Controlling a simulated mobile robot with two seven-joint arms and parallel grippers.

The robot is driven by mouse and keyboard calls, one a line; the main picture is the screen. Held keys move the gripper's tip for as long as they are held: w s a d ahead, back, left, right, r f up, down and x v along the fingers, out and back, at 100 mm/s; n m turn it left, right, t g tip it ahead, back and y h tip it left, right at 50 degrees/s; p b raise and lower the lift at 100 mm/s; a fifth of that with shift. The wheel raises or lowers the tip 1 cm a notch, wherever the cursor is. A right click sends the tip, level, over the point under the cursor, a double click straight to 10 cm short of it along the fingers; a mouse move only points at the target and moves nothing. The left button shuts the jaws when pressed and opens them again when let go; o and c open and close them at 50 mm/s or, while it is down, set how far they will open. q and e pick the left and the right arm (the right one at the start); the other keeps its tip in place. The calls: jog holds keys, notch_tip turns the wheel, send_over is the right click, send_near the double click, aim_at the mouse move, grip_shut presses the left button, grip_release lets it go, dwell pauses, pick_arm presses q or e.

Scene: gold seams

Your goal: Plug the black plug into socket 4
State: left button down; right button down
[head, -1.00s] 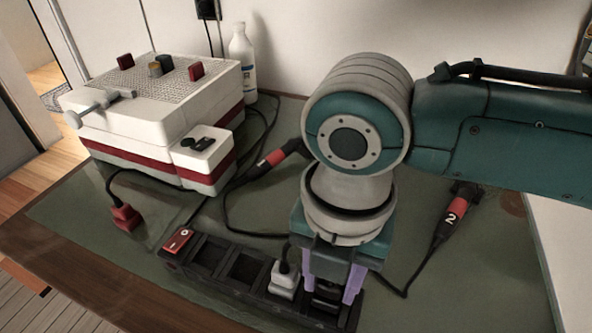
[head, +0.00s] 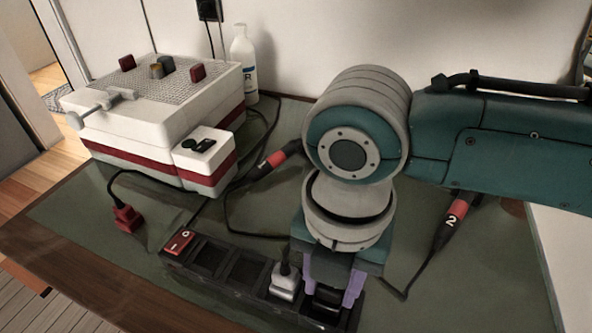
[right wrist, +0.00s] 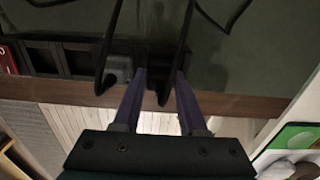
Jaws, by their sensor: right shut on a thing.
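The black power strip (head: 222,284) lies near the front edge of the table. My right gripper (head: 328,296) points down at the strip's right end, its purple fingers shut on the black plug (head: 325,299). The plug is at the rightmost socket, right of the white plug (head: 284,283); I cannot tell whether it is fully seated. In the right wrist view my fingers (right wrist: 160,76) are over the strip, and the plug between them is dark and hard to make out. My left gripper is not in view.
Two open sockets lie between the red switch (head: 179,243) and the white plug. A red plug (head: 127,218) lies left. Black-and-red handles (head: 275,160) and (head: 451,222) rest behind. A white and red box (head: 160,130) and a white bottle (head: 243,62) stand at the back.

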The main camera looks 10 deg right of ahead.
jog(key=shift+f, duration=0.4)
jog(key=c, duration=0.5)
grip_release()
jog(key=shift+o, duration=0.6)
notch_tip(320, 180, up, 9)
jog(key=shift+r+p, duration=0.1)
jog(key=shift+p, duration=1)
jog(key=shift+r, duration=0.45)
